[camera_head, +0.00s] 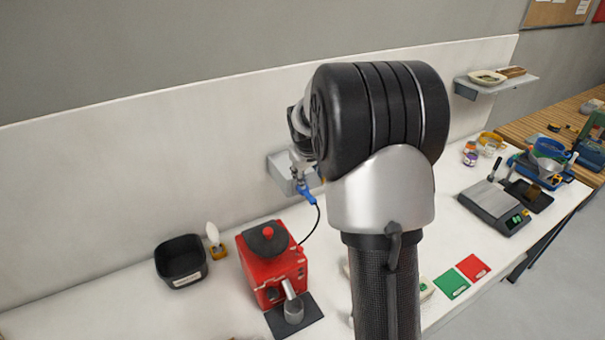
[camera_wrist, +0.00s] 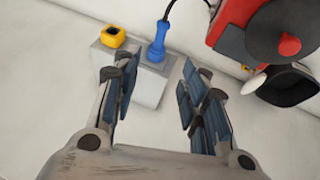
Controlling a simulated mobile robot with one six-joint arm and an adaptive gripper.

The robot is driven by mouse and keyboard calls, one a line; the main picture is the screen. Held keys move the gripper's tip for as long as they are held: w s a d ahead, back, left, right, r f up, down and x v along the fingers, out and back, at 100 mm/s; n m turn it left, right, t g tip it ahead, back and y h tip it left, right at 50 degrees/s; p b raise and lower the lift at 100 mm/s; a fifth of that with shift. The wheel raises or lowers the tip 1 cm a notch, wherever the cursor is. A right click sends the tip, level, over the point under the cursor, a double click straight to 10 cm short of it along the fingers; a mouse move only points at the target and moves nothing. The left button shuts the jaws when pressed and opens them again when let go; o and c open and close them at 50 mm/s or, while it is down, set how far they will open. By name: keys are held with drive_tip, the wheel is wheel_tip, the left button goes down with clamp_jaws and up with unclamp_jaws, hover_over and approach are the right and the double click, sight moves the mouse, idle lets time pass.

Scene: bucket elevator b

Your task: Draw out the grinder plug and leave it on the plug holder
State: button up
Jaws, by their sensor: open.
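The blue grinder plug (camera_wrist: 156,45) stands upright on a pale grey wall box (camera_wrist: 150,88), with its black cord running up out of the wrist view. Whether its pins are fully seated is hidden. A yellow square block with a dark opening, apparently the plug holder (camera_wrist: 113,37), is on the same box, left of the plug and empty. My gripper (camera_wrist: 157,76) is open and empty, its fingers spread on either side of the box, short of the plug.
The red grinder (camera_head: 272,265) stands on the white counter below, joined to the cord. A scale (camera_head: 494,207) is at the right. My arm hides the counter's middle.

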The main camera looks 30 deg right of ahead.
sight(309, 195)
drive_tip(key=x, duration=1.6)
drive_tip(key=shift+w+d+f, duration=0.15)
drive_tip(key=shift+d+f, duration=0.05)
drive_tip(key=shift+f, duration=0.15)
clamp_jaws()
